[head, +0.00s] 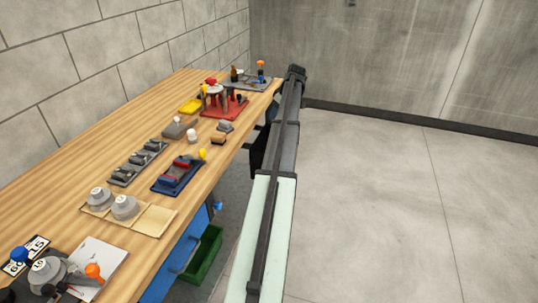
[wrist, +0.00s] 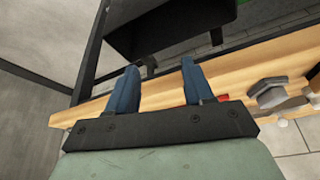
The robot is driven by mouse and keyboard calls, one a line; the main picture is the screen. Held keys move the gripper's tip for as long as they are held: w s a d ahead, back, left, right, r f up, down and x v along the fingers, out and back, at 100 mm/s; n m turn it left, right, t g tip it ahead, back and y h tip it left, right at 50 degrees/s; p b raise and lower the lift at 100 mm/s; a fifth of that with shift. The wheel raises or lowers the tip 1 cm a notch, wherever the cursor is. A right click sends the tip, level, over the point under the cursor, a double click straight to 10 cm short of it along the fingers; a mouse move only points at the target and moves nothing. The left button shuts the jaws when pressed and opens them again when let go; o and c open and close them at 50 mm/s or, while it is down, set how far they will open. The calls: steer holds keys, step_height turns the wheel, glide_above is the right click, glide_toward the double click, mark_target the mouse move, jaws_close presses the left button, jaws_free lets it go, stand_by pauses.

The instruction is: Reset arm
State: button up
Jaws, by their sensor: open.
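My gripper (wrist: 159,66) shows in the wrist view as two blue fingers standing apart on a dark bar. It is open, and nothing shows between the fingers. The fingers overlap the wooden bench edge (wrist: 238,78) in that view; I cannot tell their distance from it. In the head view my pale green and black arm runs up along the right side of the wooden bench (head: 60,195), and I cannot make out the fingers there. I cannot pick out a copper tube in either view.
The bench carries a red stand (head: 240,103), a blue fixture (head: 165,188), a grey holder (head: 125,178), and a beige tray (head: 157,220) with two grey pieces. A green bin (head: 205,255) stands below. A grey piece (wrist: 271,97) shows in the wrist view. Open floor lies right.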

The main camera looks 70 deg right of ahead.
steer(key=shift+s+r, duration=0.15)
steer(key=shift+r, duration=0.3)
stand_by(0.3)
